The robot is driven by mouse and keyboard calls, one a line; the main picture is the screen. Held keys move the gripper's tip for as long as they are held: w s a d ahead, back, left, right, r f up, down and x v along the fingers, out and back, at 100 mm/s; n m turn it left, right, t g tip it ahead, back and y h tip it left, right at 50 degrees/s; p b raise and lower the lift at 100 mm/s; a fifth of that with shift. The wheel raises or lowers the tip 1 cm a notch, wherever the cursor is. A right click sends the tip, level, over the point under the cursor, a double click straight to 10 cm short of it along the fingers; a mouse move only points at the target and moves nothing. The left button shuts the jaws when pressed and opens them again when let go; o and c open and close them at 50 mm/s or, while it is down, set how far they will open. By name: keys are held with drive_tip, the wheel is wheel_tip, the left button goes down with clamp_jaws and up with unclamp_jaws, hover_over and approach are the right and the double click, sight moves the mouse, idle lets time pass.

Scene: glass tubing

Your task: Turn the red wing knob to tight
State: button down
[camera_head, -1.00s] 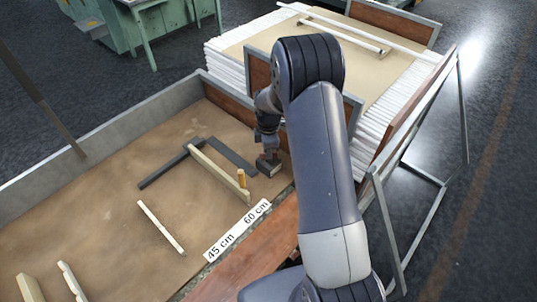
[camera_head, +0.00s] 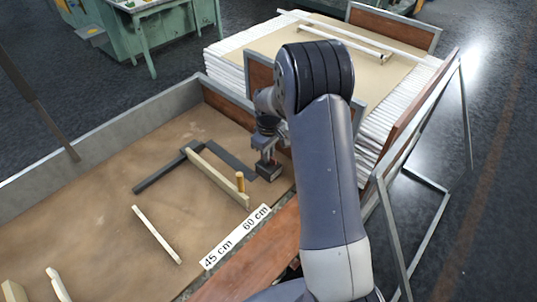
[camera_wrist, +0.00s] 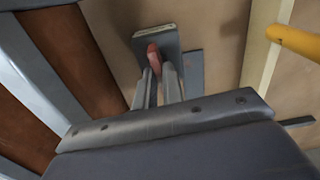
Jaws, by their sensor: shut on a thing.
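The red wing knob (camera_wrist: 154,58) shows in the wrist view between the two fingers of my gripper (camera_wrist: 160,80). The fingers are shut on it, and only its upper part is visible. The knob sits at a small grey block (camera_wrist: 160,34) beside a flat dark grey bar (camera_wrist: 193,70). In the head view my gripper (camera_head: 267,162) points down at the block at the right end of the dark frame (camera_head: 230,160). The knob itself is hidden there by the gripper. I cannot tell how far it is turned.
A label strip (camera_head: 235,237) reads 45 cm and 60 cm. A loose pale strip (camera_head: 155,233) lies further left. A metal-edged wall bounds the table.

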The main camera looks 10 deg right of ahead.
drive_tip(key=shift+m, duration=0.5)
drive_tip(key=c, duration=1.5)
unclamp_jaws()
wheel_tip(320, 180, up, 11)
drive_tip(key=shift+f+b, duration=0.1)
drive_tip(key=shift+b, duration=0.2)
wheel_tip(320, 180, down, 11)
drive_tip(key=shift+r, duration=0.1)
drive_tip(key=shift+r, duration=0.1)
